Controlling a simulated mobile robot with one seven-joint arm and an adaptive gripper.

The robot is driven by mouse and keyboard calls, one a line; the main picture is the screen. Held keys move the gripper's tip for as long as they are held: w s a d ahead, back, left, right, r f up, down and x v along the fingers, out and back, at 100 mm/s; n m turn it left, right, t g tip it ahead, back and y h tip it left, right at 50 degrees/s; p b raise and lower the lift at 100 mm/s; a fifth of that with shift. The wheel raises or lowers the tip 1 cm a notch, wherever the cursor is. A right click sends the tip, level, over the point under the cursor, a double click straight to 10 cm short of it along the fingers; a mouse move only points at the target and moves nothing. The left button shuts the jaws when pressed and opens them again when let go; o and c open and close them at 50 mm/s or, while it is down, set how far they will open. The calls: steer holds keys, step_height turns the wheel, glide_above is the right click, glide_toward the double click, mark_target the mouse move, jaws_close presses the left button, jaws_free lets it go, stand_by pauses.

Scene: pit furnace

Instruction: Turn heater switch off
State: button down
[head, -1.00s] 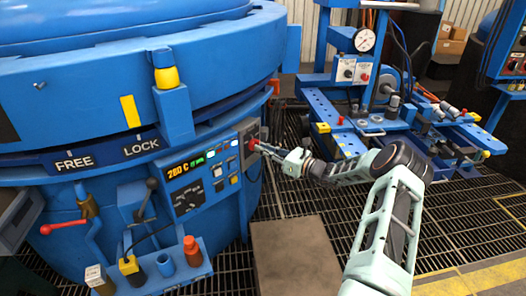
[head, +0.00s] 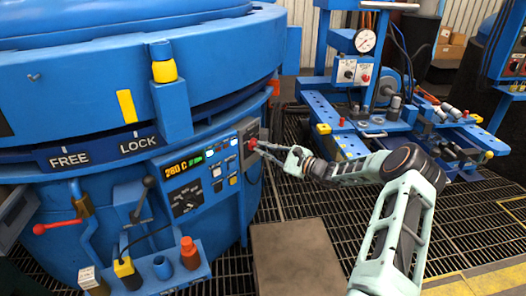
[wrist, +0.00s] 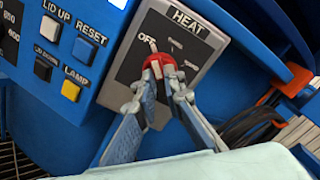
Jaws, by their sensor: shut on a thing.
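The heater switch is a red knob (wrist: 163,63) on a grey plate marked HEAT (wrist: 185,20) in the wrist view. An OFF label sits at the upper left of the knob, with other marks to its upper right. My gripper (wrist: 161,72) is shut on the knob, one finger on each side. The fingertips hide part of the knob, and I cannot tell which mark it points to. In the head view the knob (head: 251,144) is at the right end of the furnace panel, with my gripper (head: 257,146) reaching it from the right.
Buttons, including a yellow lamp button (wrist: 71,90), sit left of the heat plate. The display (head: 184,165) reads 280 C. Dark cables (wrist: 250,125) hang at the right in the wrist view. A blue machine bench (head: 345,140) stands behind my arm.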

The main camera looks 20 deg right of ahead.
steer(key=shift+n, duration=0.6)
steer(key=c, duration=2)
jaws_free()
steer(key=v, duration=1.2)
steer(key=shift+s, duration=0.1)
